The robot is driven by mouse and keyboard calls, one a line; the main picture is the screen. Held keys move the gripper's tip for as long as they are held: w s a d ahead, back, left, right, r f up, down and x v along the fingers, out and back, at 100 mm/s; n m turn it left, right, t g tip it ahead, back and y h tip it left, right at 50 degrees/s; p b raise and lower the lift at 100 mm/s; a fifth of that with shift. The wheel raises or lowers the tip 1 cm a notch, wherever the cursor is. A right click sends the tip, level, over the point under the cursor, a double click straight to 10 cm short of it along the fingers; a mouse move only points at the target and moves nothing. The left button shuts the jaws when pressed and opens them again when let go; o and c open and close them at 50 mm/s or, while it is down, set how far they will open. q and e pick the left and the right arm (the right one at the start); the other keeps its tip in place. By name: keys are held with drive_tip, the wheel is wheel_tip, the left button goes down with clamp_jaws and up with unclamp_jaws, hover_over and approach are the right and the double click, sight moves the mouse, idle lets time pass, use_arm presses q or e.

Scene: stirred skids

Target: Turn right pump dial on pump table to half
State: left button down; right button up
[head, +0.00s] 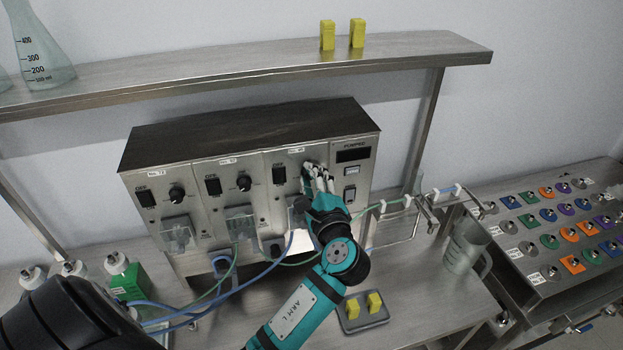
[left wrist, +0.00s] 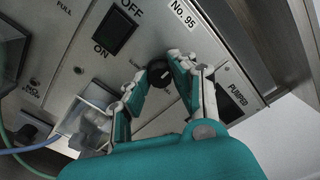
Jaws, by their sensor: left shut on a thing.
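The pump unit (head: 250,135) is a steel box with three pump sections side by side on the table. The right pump dial (left wrist: 158,73) is a small black knob beside the plate marked No. 95. My left gripper (head: 316,168) has its fingertips at this dial and hides it in the head view. In the left wrist view, the fingers of my left gripper (left wrist: 160,82) close on the dial from both sides. The dial's exact pointer angle is hard to read. The middle dial (head: 244,183) and left dial (head: 177,193) are uncovered. My right gripper is out of view.
A black ON/OFF switch (left wrist: 115,31) sits beside the dial. Blue and green tubes (head: 262,268) hang in front of the unit. A small tray (head: 350,326) with yellow blocks, a beaker (head: 462,252) and a panel of coloured knobs (head: 540,285) lie to the right. A shelf (head: 200,78) runs above.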

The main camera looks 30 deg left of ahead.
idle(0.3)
use_arm(q)
drive_tip(key=c, duration=1.1)
unclamp_jaws()
drive_tip(key=v, duration=1.2)
drive_tip(key=shift+w, duration=0.1)
